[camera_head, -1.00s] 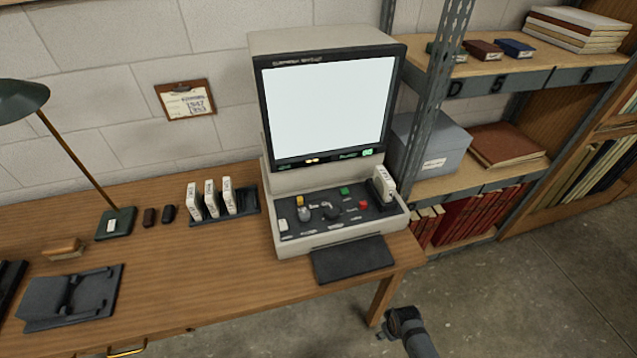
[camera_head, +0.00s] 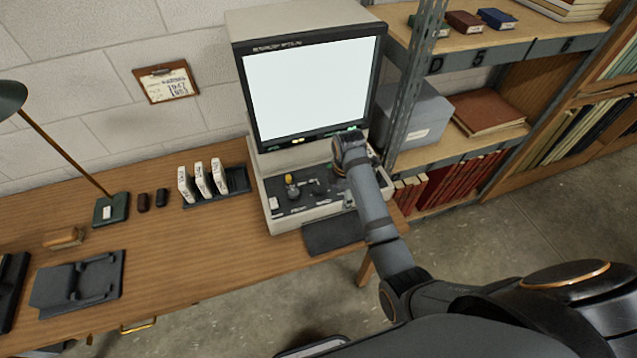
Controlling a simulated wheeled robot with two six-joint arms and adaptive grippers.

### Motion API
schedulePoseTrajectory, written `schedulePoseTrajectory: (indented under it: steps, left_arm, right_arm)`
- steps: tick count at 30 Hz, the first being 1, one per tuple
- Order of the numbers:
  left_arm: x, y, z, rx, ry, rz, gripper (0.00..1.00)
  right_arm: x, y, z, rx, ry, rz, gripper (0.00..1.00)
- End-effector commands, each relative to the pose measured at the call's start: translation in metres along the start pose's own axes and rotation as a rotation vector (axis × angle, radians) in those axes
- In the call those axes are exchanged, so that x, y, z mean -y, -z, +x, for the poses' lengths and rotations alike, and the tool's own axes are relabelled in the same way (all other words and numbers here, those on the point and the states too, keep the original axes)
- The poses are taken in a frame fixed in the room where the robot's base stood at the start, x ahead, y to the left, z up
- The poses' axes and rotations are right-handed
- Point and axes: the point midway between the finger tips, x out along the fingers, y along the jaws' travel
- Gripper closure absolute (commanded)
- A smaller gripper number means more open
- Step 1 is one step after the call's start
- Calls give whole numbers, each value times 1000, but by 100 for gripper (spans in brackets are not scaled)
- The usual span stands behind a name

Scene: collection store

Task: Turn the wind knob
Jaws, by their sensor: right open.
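The microfilm reader (camera_head: 310,37) stands on the desk with a lit blank screen and a sloping control panel (camera_head: 275,223). On the panel are a grey knob (camera_head: 293,192), a dark knob or crank (camera_head: 319,188) and a yellow button (camera_head: 288,177). The labels are too small to read, so I cannot tell which one is the wind knob. My right gripper (camera_head: 338,168) is open over the panel's right part, right of both knobs. I cannot tell whether it touches anything. My right arm hides the panel's right end. My left gripper is not in view.
Several white boxes (camera_head: 201,180) stand in a dark rack left of the reader. A dark pad (camera_head: 330,236) lies before it. A lamp (camera_head: 110,207) and a dark holder (camera_head: 78,283) are further left. A metal shelf post (camera_head: 408,90) stands close right of my arm.

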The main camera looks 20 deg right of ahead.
Motion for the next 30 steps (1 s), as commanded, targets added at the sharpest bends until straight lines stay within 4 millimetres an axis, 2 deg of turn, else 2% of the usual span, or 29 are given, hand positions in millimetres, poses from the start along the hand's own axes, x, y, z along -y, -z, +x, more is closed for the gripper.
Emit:
schedulePoseTrajectory:
  steps: [1,3,6,10,15,20,30]
  left_arm:
    - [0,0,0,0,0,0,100]
    - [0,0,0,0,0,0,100]
    - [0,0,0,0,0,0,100]
    - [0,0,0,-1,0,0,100]
    - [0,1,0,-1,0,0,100]
    - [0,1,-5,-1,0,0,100]
    - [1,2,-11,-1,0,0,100]
  right_arm:
    - [-19,7,-8,-10,11,-117,33]
    - [-42,17,-20,-24,33,-318,33]
    - [-67,30,-38,-46,61,-580,33]
    - [-82,38,-52,-63,82,-770,33]
    - [-84,40,-54,-67,87,-813,33]
    - [-81,40,-36,-68,90,-811,33]
    - [-75,42,32,-66,87,-810,33]
